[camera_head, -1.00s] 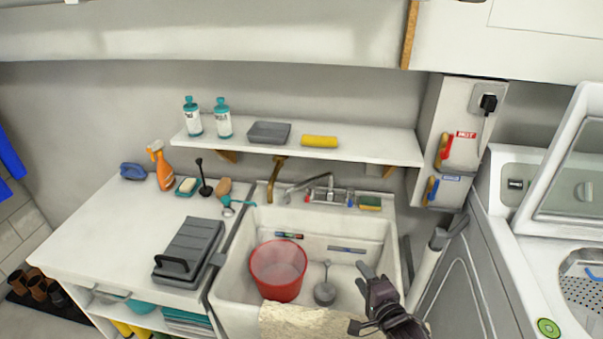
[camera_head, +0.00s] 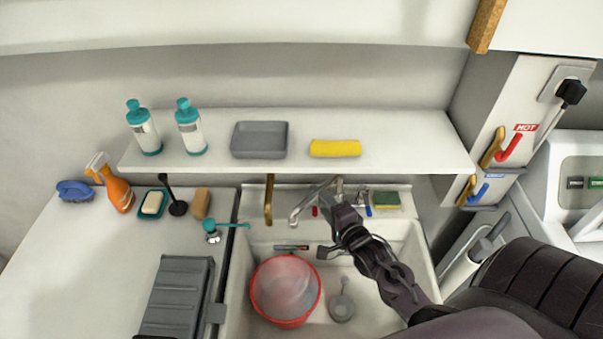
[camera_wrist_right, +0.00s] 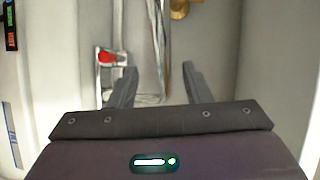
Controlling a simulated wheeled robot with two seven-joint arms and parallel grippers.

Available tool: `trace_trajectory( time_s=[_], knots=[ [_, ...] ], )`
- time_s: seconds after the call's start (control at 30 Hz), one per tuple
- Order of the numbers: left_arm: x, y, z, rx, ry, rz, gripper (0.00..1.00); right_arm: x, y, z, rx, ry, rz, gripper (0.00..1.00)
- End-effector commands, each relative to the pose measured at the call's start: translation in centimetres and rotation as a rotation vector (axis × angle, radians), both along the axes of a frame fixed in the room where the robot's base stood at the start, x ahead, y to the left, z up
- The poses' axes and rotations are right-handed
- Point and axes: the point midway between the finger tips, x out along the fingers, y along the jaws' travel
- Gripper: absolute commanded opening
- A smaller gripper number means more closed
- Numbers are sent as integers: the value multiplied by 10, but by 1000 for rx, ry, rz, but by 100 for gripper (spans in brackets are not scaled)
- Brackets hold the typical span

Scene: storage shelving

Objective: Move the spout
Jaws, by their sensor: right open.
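The chrome spout (camera_head: 303,208) of the faucet sticks out over the back left of the sink. My right gripper (camera_head: 326,230) is over the back of the sink, just right of the spout and in front of the faucet, hiding part of it. In the right wrist view the open fingers (camera_wrist_right: 160,87) point at the faucet, and the chrome spout (camera_wrist_right: 161,45) shows in line with the gap between them. I cannot tell whether they touch it. A red-marked tap (camera_wrist_right: 105,57) is beside the left finger. My left gripper is not in view.
A brass pipe (camera_head: 269,200) hangs left of the spout. A shelf (camera_head: 400,145) with bottles, a grey tray and a yellow roll overhangs the faucet. A red bucket (camera_head: 258,312) stands in the sink, and a sponge (camera_head: 386,200) lies at the back right rim.

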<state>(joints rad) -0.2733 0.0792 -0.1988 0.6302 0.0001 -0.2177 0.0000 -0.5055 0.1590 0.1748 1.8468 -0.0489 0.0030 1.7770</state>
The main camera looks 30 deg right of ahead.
Motion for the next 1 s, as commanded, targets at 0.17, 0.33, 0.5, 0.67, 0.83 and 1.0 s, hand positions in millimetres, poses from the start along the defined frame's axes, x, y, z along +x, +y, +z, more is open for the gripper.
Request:
trace_trajectory(
  time_s=[0.17,0.33,0.5,0.67,0.83,1.0],
  knots=[
    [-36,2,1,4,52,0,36,16,-1,-2,0,-2,1,44],
    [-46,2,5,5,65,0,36,43,-3,-6,-1,-3,1,44],
    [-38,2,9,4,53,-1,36,65,-4,-12,1,-2,1,44],
    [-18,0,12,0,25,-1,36,74,-6,-15,0,-1,0,44],
    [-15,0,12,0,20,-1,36,76,-6,-16,0,0,0,44],
    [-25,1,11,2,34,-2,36,76,-6,-16,0,-1,0,38]
  ],
)
